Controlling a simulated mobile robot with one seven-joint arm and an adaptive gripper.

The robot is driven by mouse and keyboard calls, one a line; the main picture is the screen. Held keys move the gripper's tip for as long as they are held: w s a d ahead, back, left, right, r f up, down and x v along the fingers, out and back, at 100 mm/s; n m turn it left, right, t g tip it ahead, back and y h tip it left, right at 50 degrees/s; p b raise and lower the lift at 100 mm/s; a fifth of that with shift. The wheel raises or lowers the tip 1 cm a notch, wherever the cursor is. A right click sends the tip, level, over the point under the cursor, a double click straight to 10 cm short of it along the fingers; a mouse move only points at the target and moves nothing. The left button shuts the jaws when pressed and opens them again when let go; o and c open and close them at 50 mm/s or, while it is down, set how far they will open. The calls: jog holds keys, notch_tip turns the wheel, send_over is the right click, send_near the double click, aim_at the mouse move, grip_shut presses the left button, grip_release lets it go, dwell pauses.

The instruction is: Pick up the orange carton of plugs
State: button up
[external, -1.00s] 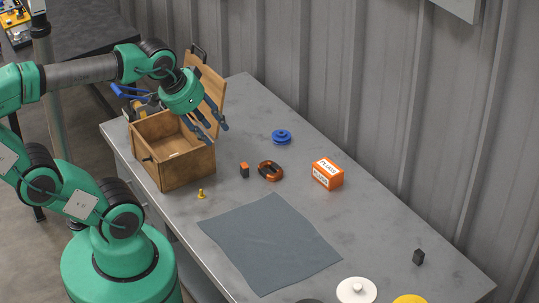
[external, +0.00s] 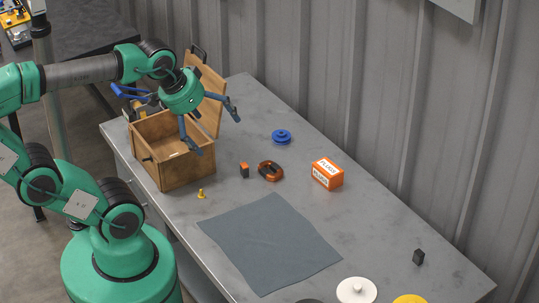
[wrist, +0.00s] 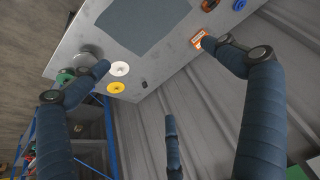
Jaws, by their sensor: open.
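The orange carton of plugs (external: 328,175) sits upright on the grey workbench, right of its middle, with white labels reading PLUGS. In the wrist view the carton (wrist: 197,38) shows near the top, close beside the tip of the right finger and partly hidden by it. My gripper (external: 213,132) is open and empty, its fingers spread wide. It hangs above the right side of the open wooden box, up and to the left of the carton and well apart from it. The wrist view also shows the spread fingers of my gripper (wrist: 155,57).
The open wooden box (external: 175,175) stands at the left of the workbench (external: 375,215). Between box and carton lie a blue rotor (external: 281,137), an orange-brown ring-like part (external: 270,171) and a small orange-black block (external: 244,170). A grey mat (external: 270,243) lies in front. A corrugated wall rises behind.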

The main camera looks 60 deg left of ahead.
jog(key=g+p, duration=0.1)
jog(key=p, duration=0.3)
send_over(327, 167)
jog(key=s, duration=0.5)
notch_tip(327, 167, down, 33)
jog(key=shift+r, duration=0.2)
jog(key=shift+f, duration=0.1)
jog(key=shift+b+x, duration=0.8)
jog(key=shift+x, duration=3.4)
